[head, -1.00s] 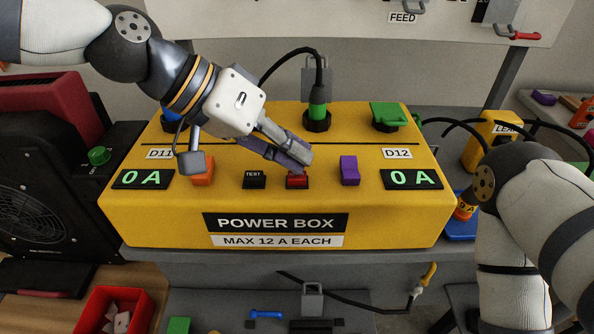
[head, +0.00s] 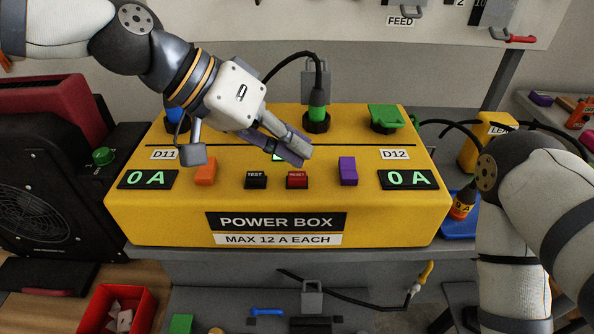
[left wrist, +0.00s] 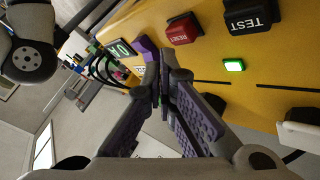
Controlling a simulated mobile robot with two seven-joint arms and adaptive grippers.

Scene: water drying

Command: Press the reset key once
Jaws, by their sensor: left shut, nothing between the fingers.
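The red reset key (head: 297,180) is on the front slope of the yellow power box (head: 160,215), right of the black test key (head: 256,180). In the left wrist view the reset key (left wrist: 184,30) and test key (left wrist: 248,16) show at the top. My left gripper (head: 304,154) is shut and empty. Its fingertips are above and behind the reset key in the head view, apart from it. A small green light (left wrist: 234,65) glows on the box; the gripper partly covers it in the head view. My right arm is at the right; its gripper is out of view.
An orange switch (head: 205,172) and a purple switch (head: 348,171) flank the keys. Both displays, left (head: 147,179) and right (head: 408,179), read 0 A. A green-banded plug (head: 317,112) with a black cable and a green connector (head: 386,116) stand behind.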

